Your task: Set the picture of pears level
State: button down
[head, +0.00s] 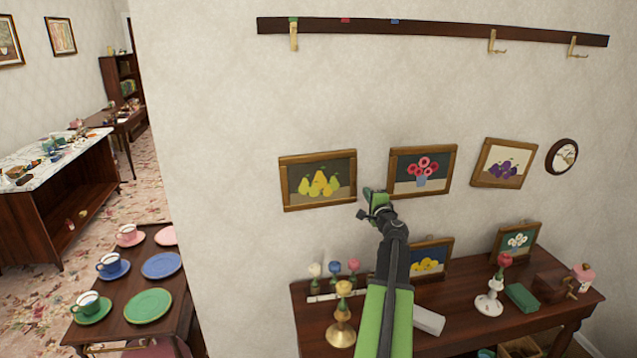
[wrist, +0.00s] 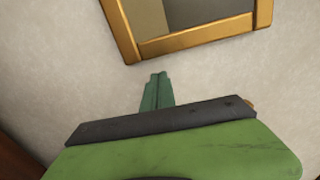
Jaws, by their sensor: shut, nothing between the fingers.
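The picture of pears (head: 318,201), yellow-green pears in a wooden frame, hangs on the wall at the left end of the row. It looks slightly tilted, its right end higher than its left. My gripper (head: 372,200) is shut and empty, just right of the picture's lower right corner, in the gap before the flower picture. In the wrist view, the green fingers (wrist: 158,90) are close together below part of a wooden frame (wrist: 195,36), apart from it in the image. This looks like the pear picture's frame, but its painting is mostly cut off.
Below, a dark table (head: 455,322) holds candlesticks, flowers and small framed pictures. A hook rail (head: 430,29) runs above; the wall between is clear.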

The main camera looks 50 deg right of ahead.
jog(key=shift+w+a, duration=0.8)
jog(key=shift+a, duration=0.3)
dwell(1.1)
jog(key=s+a, duration=0.3)
jog(key=s, duration=0.4)
jog(key=shift+s, duration=0.35)
dwell(0.7)
